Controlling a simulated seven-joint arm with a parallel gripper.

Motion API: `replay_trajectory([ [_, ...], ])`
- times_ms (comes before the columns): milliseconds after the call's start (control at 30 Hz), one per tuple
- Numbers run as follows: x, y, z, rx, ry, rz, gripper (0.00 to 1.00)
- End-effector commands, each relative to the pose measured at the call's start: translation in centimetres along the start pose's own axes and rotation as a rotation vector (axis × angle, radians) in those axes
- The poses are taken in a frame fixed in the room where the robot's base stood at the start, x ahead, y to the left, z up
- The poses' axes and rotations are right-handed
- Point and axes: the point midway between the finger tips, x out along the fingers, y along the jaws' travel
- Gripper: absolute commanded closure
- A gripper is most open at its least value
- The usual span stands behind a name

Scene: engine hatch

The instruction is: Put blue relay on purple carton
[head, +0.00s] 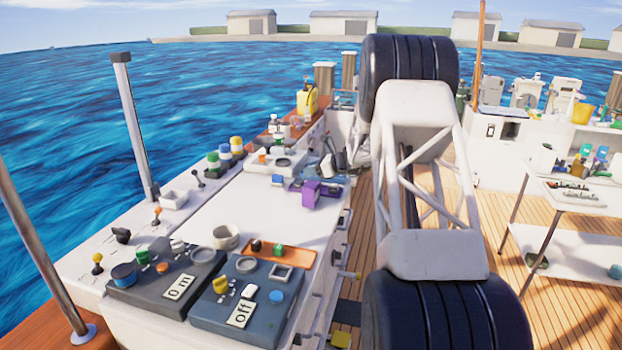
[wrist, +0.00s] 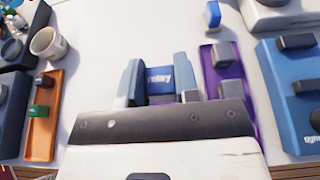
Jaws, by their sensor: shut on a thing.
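My gripper (wrist: 158,68) shows in the wrist view with its blue-grey fingers on either side of the blue relay (wrist: 160,78), which has "relay" lettered on it. The fingers are shut on the relay. In the head view I cannot make out the gripper tips or the relay.
A white mug (head: 226,236) and an orange tray (head: 300,257) with small parts stand on the near console. Dark switch panels (head: 240,310) lie in front. My arm covers the middle right. White console surface (head: 262,212) between mug and purple tray is clear.

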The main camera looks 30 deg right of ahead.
Motion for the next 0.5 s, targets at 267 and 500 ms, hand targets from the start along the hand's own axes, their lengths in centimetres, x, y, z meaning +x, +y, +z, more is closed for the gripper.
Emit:
replay_trajectory([
  [267, 0.9, 0.0, -2.6, 0.002, 0.001, 0.000, 0.94],
  [500, 1.1, 0.0, -3.0, 0.001, 0.000, 0.000, 0.94],
])
